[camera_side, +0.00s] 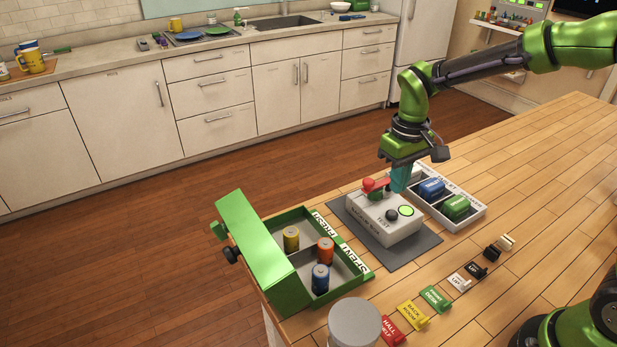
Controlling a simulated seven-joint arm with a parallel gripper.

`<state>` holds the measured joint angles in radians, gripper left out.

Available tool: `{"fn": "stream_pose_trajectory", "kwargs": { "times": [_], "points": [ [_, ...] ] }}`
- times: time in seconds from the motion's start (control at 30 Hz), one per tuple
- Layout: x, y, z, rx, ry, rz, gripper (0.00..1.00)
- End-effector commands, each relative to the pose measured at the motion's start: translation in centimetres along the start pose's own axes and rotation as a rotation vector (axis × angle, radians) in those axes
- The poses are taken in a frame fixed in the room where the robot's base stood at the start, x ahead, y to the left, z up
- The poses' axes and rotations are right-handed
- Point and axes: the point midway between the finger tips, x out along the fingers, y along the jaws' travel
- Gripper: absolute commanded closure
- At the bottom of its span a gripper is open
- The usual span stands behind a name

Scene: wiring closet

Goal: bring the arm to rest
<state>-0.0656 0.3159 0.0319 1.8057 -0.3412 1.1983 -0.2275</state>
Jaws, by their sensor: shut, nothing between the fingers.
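My green arm reaches in from the upper right and my gripper (399,181) points down over the wooden worktop. Its teal fingers are shut with nothing between them. The fingertips are at the back edge of a pale grey tester box (385,223), close to a red part (369,185) on its top. I cannot tell whether they touch it.
A green box (338,290) with a raised lid holds yellow, orange and blue cells, left of the tester. A white tray (470,218) with blue and green blocks stands right. Colored tags (412,314) and a pale-lidded jar (354,322) are in front.

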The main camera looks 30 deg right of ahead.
Motion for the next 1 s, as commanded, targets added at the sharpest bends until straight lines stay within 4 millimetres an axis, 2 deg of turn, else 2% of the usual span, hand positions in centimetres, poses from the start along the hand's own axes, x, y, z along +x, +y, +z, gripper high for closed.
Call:
{"fn": "stream_pose_trajectory", "kwargs": {
  "times": [0.2, 0.47, 0.57, 0.67, 0.8, 1.0],
  "points": [
    [-0.5, 0.0, 0.0, 0.0, 0.001, 0.0, 1.0],
    [-0.1, -0.1, 0.1, 0.022, 0.004, -0.006, 1.0],
    [-0.2, -0.3, 1.6, 0.063, 0.019, -0.03, 1.0],
    [-1.9, -0.3, 3.6, 0.114, 0.077, -0.062, 1.0],
    [-4.7, -0.2, 7.0, 0.196, 0.189, -0.12, 1.0],
    [-7.8, 0.1, 12.1, 0.296, 0.366, -0.207, 1.0]
  ]
}}
